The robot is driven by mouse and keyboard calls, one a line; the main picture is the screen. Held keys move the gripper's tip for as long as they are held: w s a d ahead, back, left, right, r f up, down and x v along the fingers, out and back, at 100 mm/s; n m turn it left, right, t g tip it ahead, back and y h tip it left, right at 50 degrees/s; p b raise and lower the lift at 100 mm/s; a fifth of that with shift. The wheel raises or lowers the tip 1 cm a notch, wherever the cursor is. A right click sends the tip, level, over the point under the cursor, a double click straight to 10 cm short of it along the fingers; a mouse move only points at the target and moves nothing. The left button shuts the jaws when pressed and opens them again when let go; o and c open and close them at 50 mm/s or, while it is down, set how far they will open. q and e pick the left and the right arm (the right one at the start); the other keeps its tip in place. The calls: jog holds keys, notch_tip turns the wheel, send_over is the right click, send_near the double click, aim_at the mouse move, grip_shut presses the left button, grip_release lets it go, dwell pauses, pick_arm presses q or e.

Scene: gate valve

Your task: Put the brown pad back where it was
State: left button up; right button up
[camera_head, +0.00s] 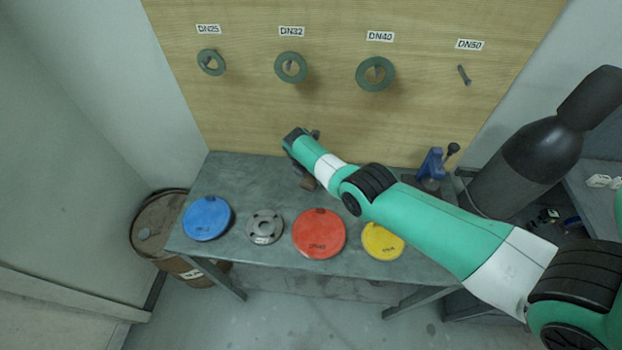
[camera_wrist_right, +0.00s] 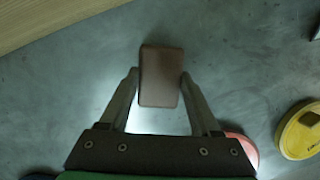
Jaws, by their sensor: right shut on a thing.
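The brown pad (camera_wrist_right: 161,80) is a small rounded block between the two fingertips of my right gripper (camera_wrist_right: 160,74) in the right wrist view. The fingers are shut on its two sides. In the head view the pad (camera_head: 307,184) shows under my right wrist, over the back middle of the grey table (camera_head: 262,182). My right gripper (camera_head: 304,176) is mostly hidden there by my own arm. I cannot tell whether the pad touches the tabletop. My left gripper is not in view.
A blue disc (camera_head: 207,218), a grey flange (camera_head: 264,227), a red disc (camera_head: 319,233) and a yellow disc (camera_head: 382,242) lie along the table's front. A blue tool (camera_head: 431,165) stands at the back right. Green rings hang on the wooden board (camera_head: 240,110). The back left tabletop is clear.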

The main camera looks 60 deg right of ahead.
aim_at(306, 189)
jog(key=shift+f, duration=0.25)
jog(key=o, duration=1.5)
jog(key=shift+r, duration=0.1)
jog(key=shift+c, duration=0.2)
jog(key=p+v, duration=0.9)
jog(key=v, duration=0.3)
jog(key=shift+r+p, duration=0.15)
jog(key=shift+p, duration=0.2)
